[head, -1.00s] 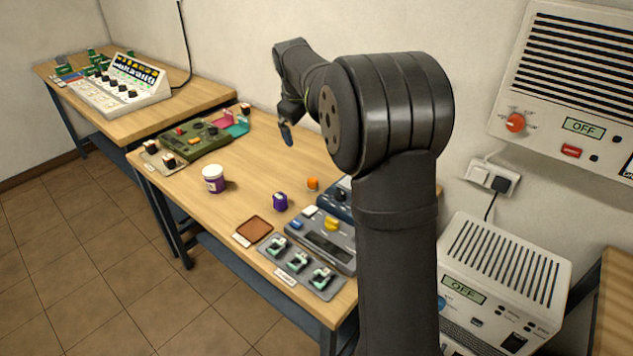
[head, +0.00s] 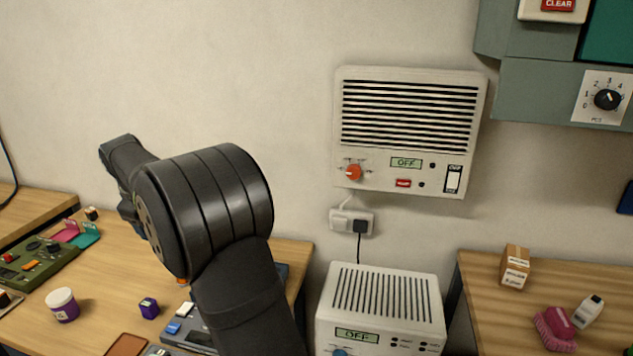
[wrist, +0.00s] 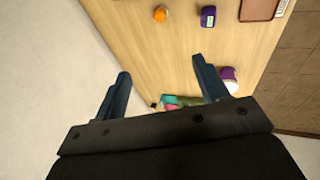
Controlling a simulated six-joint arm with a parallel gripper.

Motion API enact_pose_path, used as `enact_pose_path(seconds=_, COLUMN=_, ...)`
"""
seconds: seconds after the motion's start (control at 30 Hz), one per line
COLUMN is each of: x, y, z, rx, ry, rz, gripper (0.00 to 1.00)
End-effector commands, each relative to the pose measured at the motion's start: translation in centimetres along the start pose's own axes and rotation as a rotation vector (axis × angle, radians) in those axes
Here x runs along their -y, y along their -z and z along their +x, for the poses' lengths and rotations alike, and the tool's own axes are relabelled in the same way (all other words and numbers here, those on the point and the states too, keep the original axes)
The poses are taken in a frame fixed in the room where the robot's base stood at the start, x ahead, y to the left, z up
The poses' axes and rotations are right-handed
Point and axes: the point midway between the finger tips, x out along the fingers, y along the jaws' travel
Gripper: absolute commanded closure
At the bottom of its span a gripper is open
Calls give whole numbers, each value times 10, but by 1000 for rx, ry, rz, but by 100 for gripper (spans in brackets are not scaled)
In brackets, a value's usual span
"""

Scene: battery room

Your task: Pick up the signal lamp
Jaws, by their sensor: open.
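No thing in view is clearly marked as the signal lamp. A small round orange object (wrist: 160,13) sits on the wooden table at the top of the wrist view; it shows partly behind my arm in the head view (head: 183,281). A small dark purple object (wrist: 208,16) stands near it, also in the head view (head: 149,308). My gripper (wrist: 160,70) is open and empty above the table, its blue fingers wide apart, with the orange object beyond the fingertips in the wrist view. In the head view it is mostly hidden behind my arm.
A purple-and-white tub (head: 62,304), a green panel (head: 40,264) and a brown tray (head: 126,345) are on the table. A wall unit (head: 410,130) and a white OFF unit (head: 380,310) stand right of my arm. The right table holds a cardboard box (head: 514,267), pink object and white bottle.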

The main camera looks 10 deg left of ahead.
Motion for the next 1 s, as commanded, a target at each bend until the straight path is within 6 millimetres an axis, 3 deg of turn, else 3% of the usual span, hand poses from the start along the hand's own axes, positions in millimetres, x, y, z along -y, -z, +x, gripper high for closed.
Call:
enact_pose_path(seconds=0.27, x=0, y=0, z=0, rx=0, ry=0, rz=2, gripper=39)
enact_pose_path(seconds=0.37, x=0, y=0, z=9, rx=0, ry=5, rz=45, gripper=39)
enact_pose_path(seconds=0.8, x=-9, y=-5, z=130, rx=-25, ry=55, rz=778, gripper=39)
enact_pose_path(seconds=1.0, x=-10, y=-7, z=153, rx=-29, ry=64, rz=916, gripper=39)
